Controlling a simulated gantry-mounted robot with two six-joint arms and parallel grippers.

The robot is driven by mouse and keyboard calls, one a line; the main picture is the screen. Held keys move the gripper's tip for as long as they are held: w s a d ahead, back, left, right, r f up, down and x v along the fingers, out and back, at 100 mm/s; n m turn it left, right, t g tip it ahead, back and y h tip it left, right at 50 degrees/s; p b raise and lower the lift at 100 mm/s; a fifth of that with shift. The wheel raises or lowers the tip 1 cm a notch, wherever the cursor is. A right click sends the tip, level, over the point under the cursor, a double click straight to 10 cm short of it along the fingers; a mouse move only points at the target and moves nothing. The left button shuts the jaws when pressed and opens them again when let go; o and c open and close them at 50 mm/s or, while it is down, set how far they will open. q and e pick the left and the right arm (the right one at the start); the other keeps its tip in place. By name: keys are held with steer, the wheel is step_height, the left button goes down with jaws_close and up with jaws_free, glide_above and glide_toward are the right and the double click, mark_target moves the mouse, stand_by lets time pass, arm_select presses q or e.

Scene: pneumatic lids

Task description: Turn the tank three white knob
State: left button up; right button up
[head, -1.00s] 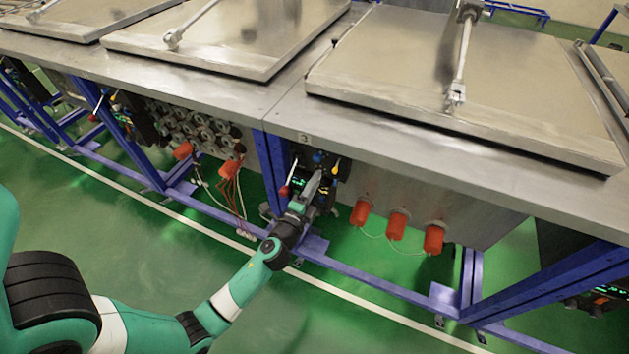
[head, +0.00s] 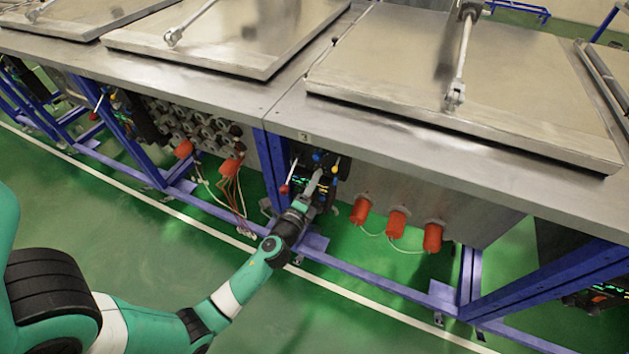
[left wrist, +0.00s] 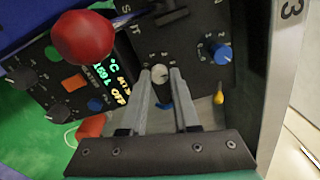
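The white knob (left wrist: 159,73) of the control panel marked 3 shows in the left wrist view, upper middle, between my left gripper's (left wrist: 160,76) two grey fingertips. The fingers stand apart, one on each side of the knob; I cannot tell whether they touch it. In the head view my left gripper (head: 316,182) reaches to the dark control panel (head: 325,161) under the table edge, and the white knob cannot be made out there. My right gripper is in neither view now.
Around the white knob are a red ball-ended lever (left wrist: 82,37), a blue knob (left wrist: 221,53), a yellow-tipped switch (left wrist: 218,98) and black knobs. A blue frame post (head: 270,165) stands left of the panel. Orange plugs (head: 397,224) stick out to its right.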

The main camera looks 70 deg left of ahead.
arm_select(q)
steer(key=o, duration=0.4)
steer(key=shift+c, duration=0.2)
steer(key=v, duration=1.1)
steer(key=shift+s+d, duration=0.25)
